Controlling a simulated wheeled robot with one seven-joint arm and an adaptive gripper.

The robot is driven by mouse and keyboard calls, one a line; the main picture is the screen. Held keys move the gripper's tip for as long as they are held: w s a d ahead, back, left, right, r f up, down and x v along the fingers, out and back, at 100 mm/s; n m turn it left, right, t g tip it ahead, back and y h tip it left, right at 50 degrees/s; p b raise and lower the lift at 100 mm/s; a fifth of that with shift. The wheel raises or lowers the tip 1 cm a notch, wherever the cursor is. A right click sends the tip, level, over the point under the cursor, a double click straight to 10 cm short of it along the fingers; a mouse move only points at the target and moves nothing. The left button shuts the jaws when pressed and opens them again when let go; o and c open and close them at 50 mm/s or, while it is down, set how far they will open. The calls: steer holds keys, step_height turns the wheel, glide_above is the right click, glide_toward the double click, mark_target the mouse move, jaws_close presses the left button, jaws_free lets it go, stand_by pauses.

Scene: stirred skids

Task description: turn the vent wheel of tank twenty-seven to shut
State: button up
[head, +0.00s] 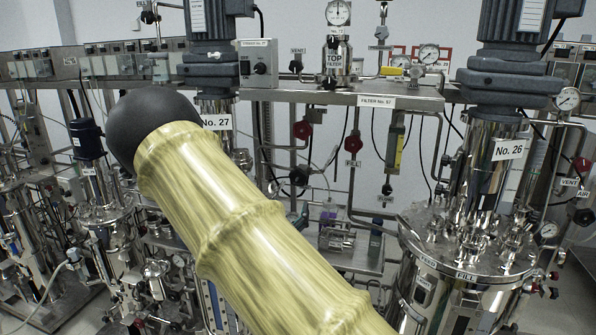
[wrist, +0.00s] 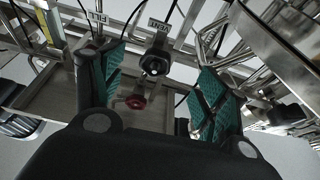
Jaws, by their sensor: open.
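The No. 27 tank label (head: 217,122) shows in the head view behind my arm, which hides most of that tank. In the wrist view a VENT label (wrist: 162,28) hangs above a dark round fitting (wrist: 155,64), with a small red wheel (wrist: 137,102) just below it. I cannot tell for sure which of the two is the vent wheel of tank twenty-seven, nor how far it is turned. My gripper (wrist: 157,78) is open, its teal-padded fingers apart on either side of the fitting, with nothing held. The head view does not show the gripper.
Tank No. 26 (head: 508,149) stands at the right in the head view, with another VENT label (head: 569,182). A red wheel (head: 302,129) hangs below the filter shelf (head: 330,97). Pipes and hoses crowd the space. In the wrist view, metal framework lies close at the right.

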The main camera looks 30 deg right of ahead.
mark_target(298, 178)
steer(key=shift+m+h, duration=0.4)
steer(key=shift+h, duration=0.2)
steer(key=w+d+r+p, duration=0.2)
steer(key=d+r, duration=0.1)
steer(key=w+d+r+p, duration=0.3)
steer(key=shift+w+r, duration=0.2)
steer(key=shift+r, duration=0.05)
steer(key=shift+p+x, duration=0.5)
steer(key=shift+x, duration=0.55)
steer(key=shift+w+f, duration=0.1)
steer(key=shift+f, duration=0.05)
steer(key=c, duration=1.1)
